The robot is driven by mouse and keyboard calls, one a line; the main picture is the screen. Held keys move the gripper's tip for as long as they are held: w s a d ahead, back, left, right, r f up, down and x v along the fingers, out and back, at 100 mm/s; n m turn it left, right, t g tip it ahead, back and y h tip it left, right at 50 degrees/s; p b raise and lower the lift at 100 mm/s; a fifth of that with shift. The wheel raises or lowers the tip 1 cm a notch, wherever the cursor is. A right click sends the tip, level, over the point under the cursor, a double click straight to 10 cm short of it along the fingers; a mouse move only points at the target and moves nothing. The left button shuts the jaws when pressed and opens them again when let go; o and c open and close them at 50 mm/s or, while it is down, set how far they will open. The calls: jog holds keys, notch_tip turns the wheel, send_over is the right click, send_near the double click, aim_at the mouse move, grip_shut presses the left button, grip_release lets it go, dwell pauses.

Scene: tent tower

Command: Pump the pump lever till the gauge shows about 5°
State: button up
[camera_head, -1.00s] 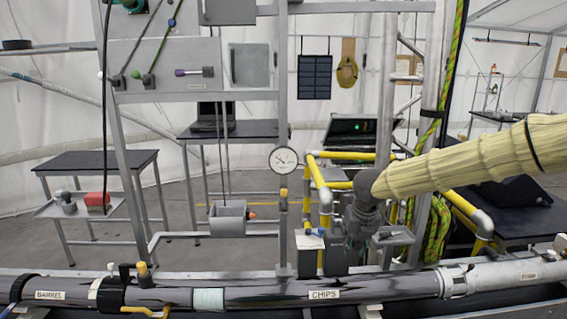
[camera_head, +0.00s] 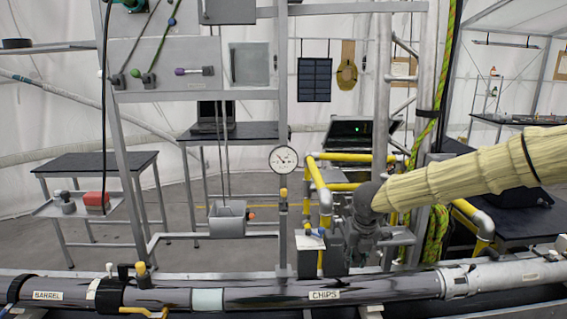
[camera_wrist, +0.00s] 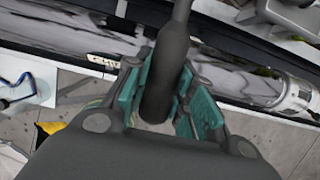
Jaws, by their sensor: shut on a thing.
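The pump lever (camera_wrist: 174,48) is a dark grey round bar in the wrist view, running down between the teal finger pads. My gripper (camera_wrist: 162,98) is shut around it, with a pad on each side. In the head view my gripper (camera_head: 352,245) points down behind the long pipe, right of centre, and the lever is hard to make out there. The round white gauge (camera_head: 283,159) hangs on an upright post left of my arm. Its dark needle is small, and I cannot read its value.
The long dark pipe (camera_head: 400,287) labelled CHIPS runs across the front. Yellow railings (camera_head: 320,180) and a grey post (camera_head: 384,90) stand close by my gripper. A small grey bucket (camera_head: 227,222) hangs left of the gauge post.

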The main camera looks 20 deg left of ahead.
jog(key=shift+s+f, duration=0.1)
jog(key=shift+f, duration=0.25)
jog(key=shift+f+b, duration=0.6)
jog(key=shift+f, duration=1.15)
jog(key=shift+w+a+r+p, duration=0.1)
jog(key=shift+w+r+p, duration=0.1)
jog(key=shift+r+p, duration=1.2)
jog(key=shift+w+r+p, duration=0.15)
jog(key=shift+r+p, duration=0.85)
jog(key=shift+r, duration=0.65)
grip_shut()
jog(key=shift+r, duration=0.1)
jog(key=shift+w+a+r+p, duration=0.1)
jog(key=shift+w+r+p, duration=0.15)
jog(key=shift+r+p, duration=0.4)
jog(key=shift+w+a+r+p, duration=0.1)
jog(key=shift+w+r+p, duration=0.2)
jog(key=shift+r+p, duration=0.4)
jog(key=shift+w+a+r+p, duration=0.1)
jog(key=shift+w+r+p, duration=0.15)
jog(key=shift+r+p, duration=0.4)
jog(key=shift+s+d+f, duration=0.1)
jog(key=shift+f, duration=0.1)
